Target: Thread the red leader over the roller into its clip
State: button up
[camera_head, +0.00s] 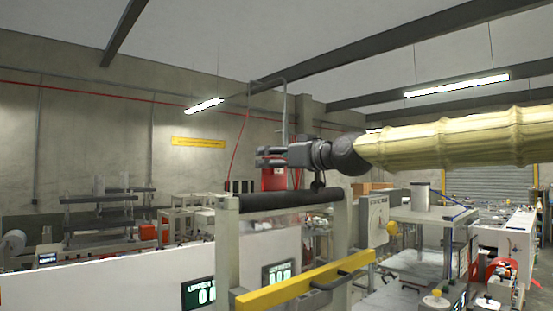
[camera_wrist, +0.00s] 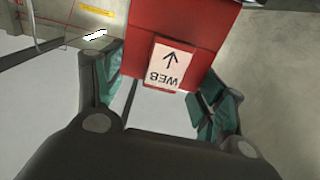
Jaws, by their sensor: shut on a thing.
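My gripper (camera_head: 268,157) points left, above the dark roller (camera_head: 290,200) in the head view. The red leader (camera_head: 274,180) hangs just below the fingers, and the roller hides its lower part. In the wrist view the leader (camera_wrist: 185,28) lies between the green-padded fingers (camera_wrist: 162,92), with a white tag (camera_wrist: 164,66) reading WEB and an arrow. My gripper is shut on the leader. The roller spans a beige frame. I cannot make out the clip for certain.
A yellow bar (camera_head: 300,284) with a dark handle crosses the frame's front below the roller. White panels with displays (camera_head: 198,292) stand to the left. A grey box (camera_head: 372,222) and a bench (camera_head: 430,215) stand to the right.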

aim_at(279, 171)
jog(key=shift+f+b, duration=1.1)
jog(key=shift+f, duration=0.5)
jog(key=o, duration=1.1)
jog(key=v, duration=1.2)
